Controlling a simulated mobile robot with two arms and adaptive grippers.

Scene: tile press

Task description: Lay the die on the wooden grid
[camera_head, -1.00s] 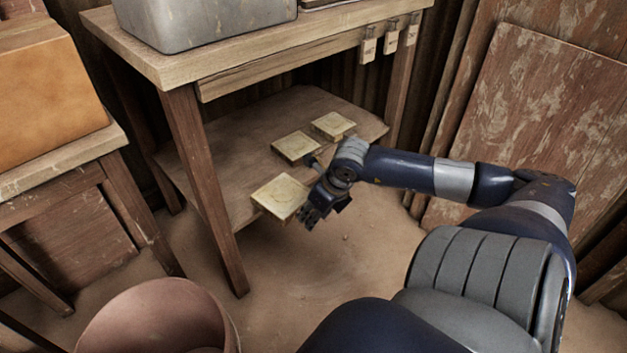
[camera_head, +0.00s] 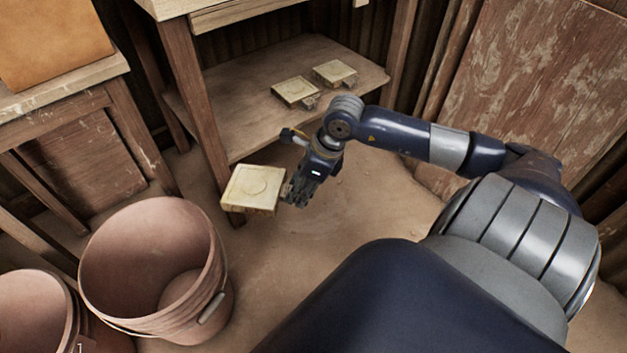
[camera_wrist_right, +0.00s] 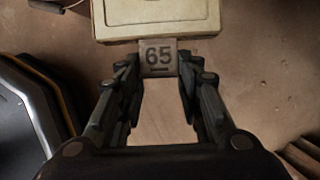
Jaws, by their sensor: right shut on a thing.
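The held die (camera_head: 254,189) is a square, cream-yellow plate with a round mark on its face. My right gripper (camera_head: 289,192) is shut on its tab and holds it in the air in front of the lower shelf. In the right wrist view the die (camera_wrist_right: 155,18) shows at the top, with its tab marked 65 (camera_wrist_right: 159,58) between the fingertips of the right gripper (camera_wrist_right: 158,72). Two similar dies, one nearer (camera_head: 296,91) and one farther (camera_head: 335,73), lie on the shelf. No wooden grid can be made out. My left gripper is not in view.
The wooden bench's lower shelf (camera_head: 240,110) has bare room at its front left. A bench leg (camera_head: 197,105) stands close behind the held die. A large clay-coloured bucket (camera_head: 150,255) and another bucket (camera_head: 35,310) stand at lower left. An orange block (camera_head: 50,40) sits on the left table.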

